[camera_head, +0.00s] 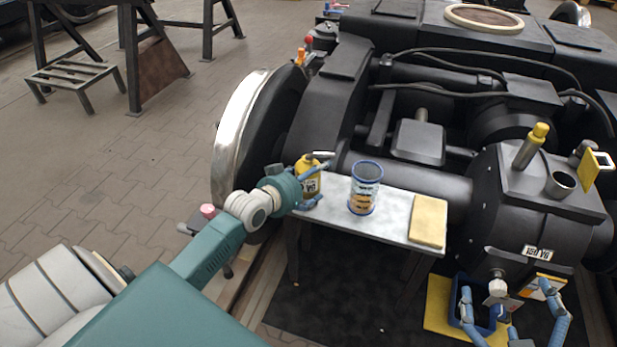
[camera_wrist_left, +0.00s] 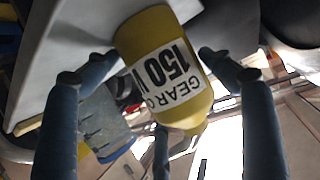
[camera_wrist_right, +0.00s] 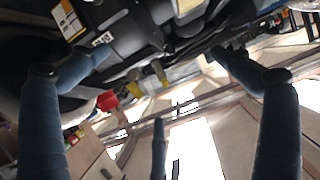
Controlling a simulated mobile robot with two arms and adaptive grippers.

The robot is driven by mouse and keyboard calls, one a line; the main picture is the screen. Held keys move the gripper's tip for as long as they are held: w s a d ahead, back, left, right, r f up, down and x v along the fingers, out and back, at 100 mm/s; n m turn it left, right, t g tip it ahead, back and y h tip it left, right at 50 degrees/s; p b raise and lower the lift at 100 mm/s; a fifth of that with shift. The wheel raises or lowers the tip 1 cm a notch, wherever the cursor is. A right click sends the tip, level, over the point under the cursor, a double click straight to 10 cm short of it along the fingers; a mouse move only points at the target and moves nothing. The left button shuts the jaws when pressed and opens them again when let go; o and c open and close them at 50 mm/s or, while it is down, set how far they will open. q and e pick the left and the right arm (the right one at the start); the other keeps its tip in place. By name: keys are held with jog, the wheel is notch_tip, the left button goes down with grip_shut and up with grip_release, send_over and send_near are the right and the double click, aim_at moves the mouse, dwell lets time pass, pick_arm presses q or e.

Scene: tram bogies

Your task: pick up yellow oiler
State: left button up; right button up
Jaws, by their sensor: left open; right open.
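The yellow oiler (camera_head: 309,180) with a white label stands at the left end of the small light table (camera_head: 390,209). In the left wrist view the oiler (camera_wrist_left: 165,65) shows its label with "GEAR O" and "150" and lies between the fingers. My left gripper (camera_head: 316,186) is open, with fingers on either side of the oiler; small gaps show beside it in the wrist view. My right gripper (camera_head: 505,285) is open and empty, low in front of the gearbox; its spread fingers (camera_wrist_right: 160,53) show in the right wrist view.
A yellow pad (camera_head: 429,220) lies at the table's right end. The black gearbox (camera_head: 530,215) stands to the right, and the wheel (camera_head: 262,130) rises behind left.

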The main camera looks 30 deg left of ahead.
aim_at(313, 156)
pick_arm(q)
jog(key=c, duration=1)
jog(key=shift+r, duration=0.15)
jog(key=shift+c, duration=1.1)
notch_tip(313, 156, up, 6)
jog(key=shift+f+p, duration=0.2)
jog(key=shift+p, duration=1)
notch_tip(313, 156, up, 4)
jog(key=shift+f+p, duration=0.1)
jog(key=shift+p, duration=0.55)
notch_tip(313, 156, up, 2)
jog(key=shift+r+p, duration=0.1)
jog(key=shift+p, duration=0.35)
notch_tip(313, 156, up, 8)
jog(key=p, duration=0.2)
jog(key=shift+r, duration=0.2)
pick_arm(e)
jog(key=s+d+f+g+h, duration=0.1)
jog(key=s+d+f+g, duration=0.2)
jog(key=s+f+g, duration=0.2)
jog(key=s+d+f+g+h, duration=0.1)
jog(key=s+d+f+g, duration=0.2)
jog(key=s+f, duration=0.6)
jog(key=shift+s+f+m+g+h, duration=0.3)
jog(key=shift+s+f+g+h, duration=0.1)
jog(key=shift+s+g, duration=0.95)
